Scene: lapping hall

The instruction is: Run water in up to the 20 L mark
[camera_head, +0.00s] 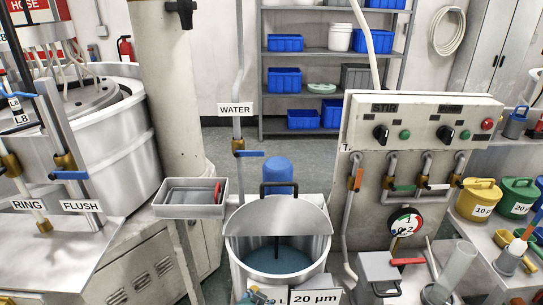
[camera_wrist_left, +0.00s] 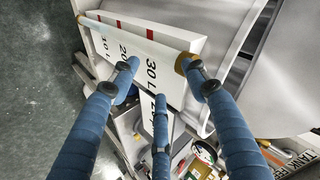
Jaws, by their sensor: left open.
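The round steel tank (camera_head: 322,262) stands at the lower middle with blue-grey liquid (camera_head: 278,258) in it and a half lid (camera_head: 280,215) over its rear. Behind it, the WATER pipe (camera_head: 239,75) comes down to a valve with a blue lever (camera_head: 250,154) lying sideways, across the pipe. I see no clear stream. In the left wrist view, a white scale plate (camera_wrist_left: 180,45) reads 10, 20 and 30 L beside a pale sight tube (camera_wrist_left: 135,38); its level is hard to read. My left gripper (camera_wrist_left: 157,75) is open, its blue fingers spread over the plate, apparently empty.
A grey tray (camera_head: 190,205) sits left of the tank. The STIR panel (camera_head: 420,125) with knobs and several small valves stands right. RING and FLUSH valves belong to the machine at left. Yellow (camera_head: 480,198) and green pots stand far right.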

